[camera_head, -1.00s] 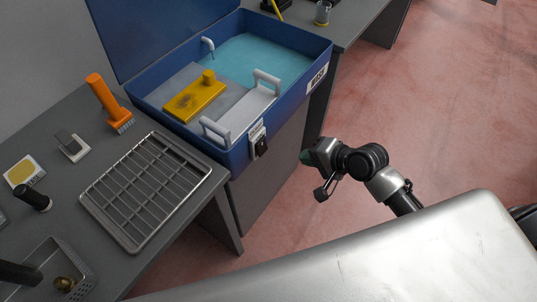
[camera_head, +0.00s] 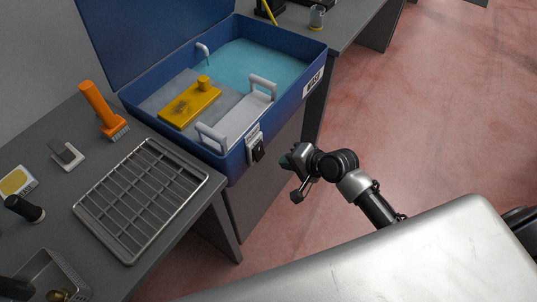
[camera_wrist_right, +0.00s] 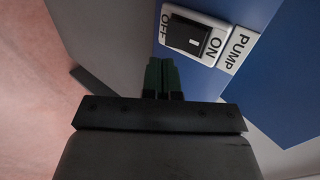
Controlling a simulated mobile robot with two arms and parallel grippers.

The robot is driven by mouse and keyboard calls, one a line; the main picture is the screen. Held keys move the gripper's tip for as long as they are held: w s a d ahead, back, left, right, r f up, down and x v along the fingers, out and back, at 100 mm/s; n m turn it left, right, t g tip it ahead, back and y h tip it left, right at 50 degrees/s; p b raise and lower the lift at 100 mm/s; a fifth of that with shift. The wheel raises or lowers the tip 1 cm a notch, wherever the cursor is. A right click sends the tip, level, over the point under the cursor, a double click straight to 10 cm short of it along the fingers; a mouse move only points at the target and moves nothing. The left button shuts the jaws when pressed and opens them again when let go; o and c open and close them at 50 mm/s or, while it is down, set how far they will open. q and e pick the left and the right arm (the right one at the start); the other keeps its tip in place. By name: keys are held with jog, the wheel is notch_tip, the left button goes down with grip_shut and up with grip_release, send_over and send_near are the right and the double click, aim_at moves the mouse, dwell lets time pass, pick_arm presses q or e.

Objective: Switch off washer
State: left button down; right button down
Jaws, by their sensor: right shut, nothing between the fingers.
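The washer (camera_head: 238,163) is a blue tub with its lid raised and teal liquid inside. On its front wall is a black rocker switch (camera_head: 258,151) on a white plate. In the right wrist view the switch (camera_wrist_right: 186,35) sits between the words OFF and ON, beside a PUMP label (camera_wrist_right: 238,48). I cannot tell which side is pressed in. My right gripper (camera_head: 285,161) is shut and empty, just right of the switch in the head view and apart from it. Its green fingertips (camera_wrist_right: 160,75) point toward the switch plate in the wrist view.
A yellow part (camera_head: 190,106) with a dark smudge lies in the tub. A wire rack (camera_head: 140,205), an orange brush (camera_head: 101,107) and small items lie on the grey bench (camera_head: 52,215) at left. The floor (camera_head: 440,110) at right is open.

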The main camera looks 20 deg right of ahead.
aim_at(261, 152)
jog(key=w+a, duration=0.1)
jog(key=w+a+f, duration=0.1)
jog(key=w, duration=0.1)
jog(key=w+a+f, duration=0.1)
jog(key=w, duration=0.1)
jog(key=shift+a+f, duration=0.15)
jog(key=shift+a, duration=0.25)
jog(key=shift+s, duration=0.1)
jog(key=shift+a+f+t+b, duration=0.1)
jog(key=shift+f+t+b, duration=0.25)
jog(key=shift+b, duration=0.25)
jog(key=shift+r+p, duration=0.3)
jog(key=shift+p, duration=0.05)
jog(key=shift+r, duration=0.1)
jog(key=shift+r+p, duration=0.8)
jog(key=shift+p, duration=0.2)
jog(key=shift+w, duration=0.2)
jog(key=shift+f, duration=0.1)
